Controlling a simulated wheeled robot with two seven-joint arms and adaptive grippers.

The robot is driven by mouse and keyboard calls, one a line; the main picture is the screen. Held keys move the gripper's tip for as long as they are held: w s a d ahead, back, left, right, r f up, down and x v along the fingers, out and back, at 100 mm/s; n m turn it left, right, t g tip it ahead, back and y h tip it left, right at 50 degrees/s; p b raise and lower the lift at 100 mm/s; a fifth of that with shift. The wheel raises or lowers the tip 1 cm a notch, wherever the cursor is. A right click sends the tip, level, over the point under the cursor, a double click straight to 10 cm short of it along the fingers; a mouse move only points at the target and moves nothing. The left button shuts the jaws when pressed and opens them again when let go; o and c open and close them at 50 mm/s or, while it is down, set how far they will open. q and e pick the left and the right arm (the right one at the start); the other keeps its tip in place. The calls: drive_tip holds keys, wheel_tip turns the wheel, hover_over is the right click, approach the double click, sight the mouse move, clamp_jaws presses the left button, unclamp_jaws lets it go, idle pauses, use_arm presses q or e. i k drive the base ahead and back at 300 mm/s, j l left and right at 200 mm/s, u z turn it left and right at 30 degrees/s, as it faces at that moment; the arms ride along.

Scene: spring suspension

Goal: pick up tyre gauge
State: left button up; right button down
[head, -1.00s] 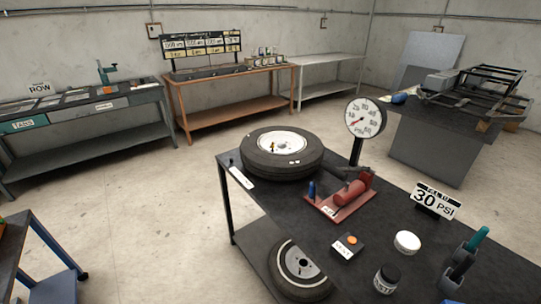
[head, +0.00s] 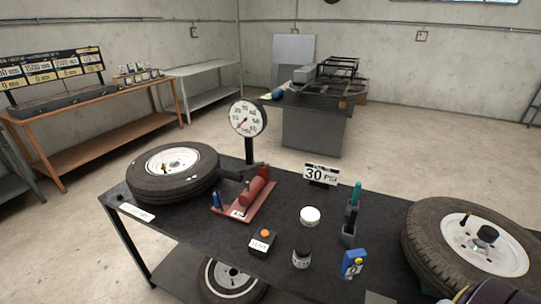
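A small blue handheld device (head: 353,263) with a pale face marked 0 stands near the front edge of the black table; it looks like the tyre gauge. A large round dial (head: 245,117) on a post stands at the table's back left, behind a red foot pump (head: 250,196).
A tyre (head: 174,171) lies at the black table's (head: 285,212) left end and another (head: 468,243) at its right. Between them are a 30 PSI sign (head: 320,174), a white-lidded tin (head: 310,216), a dark jar (head: 302,256), a button box (head: 262,242) and a holder (head: 348,235) with a teal-handled tool.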

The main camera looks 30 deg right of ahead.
sight(349, 268)
drive_tip(key=z, duration=0.4)
drive_tip(key=l+z, duration=0.1)
drive_tip(key=z, duration=0.75)
drive_tip(key=i+l+z, duration=0.1)
drive_tip(key=z, duration=0.35)
drive_tip(key=k+l, duration=0.2)
